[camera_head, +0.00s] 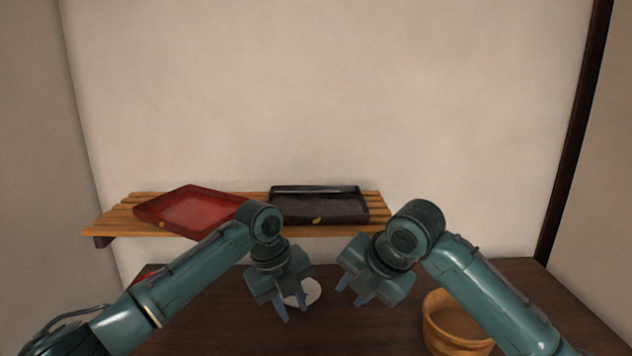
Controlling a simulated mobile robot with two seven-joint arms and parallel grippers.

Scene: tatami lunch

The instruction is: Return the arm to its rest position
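My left arm comes in from the left, and its gripper (294,306) points down over the dark table. Its fingers are apart, with no object seen between them. My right arm comes in from the right, and its gripper (351,293) hangs beside the left one, a short gap away. Its fingers also stand apart, with nothing seen between them. A white round dish (309,292) lies on the table behind the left gripper and is partly hidden by it.
A slatted wooden shelf (115,222) on the back wall holds a red tray (190,209), set askew, and a black tray (318,205). A wooden tub (455,328) stands on the dark table (225,325) at right, partly behind my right arm. A red object (146,274) shows at left.

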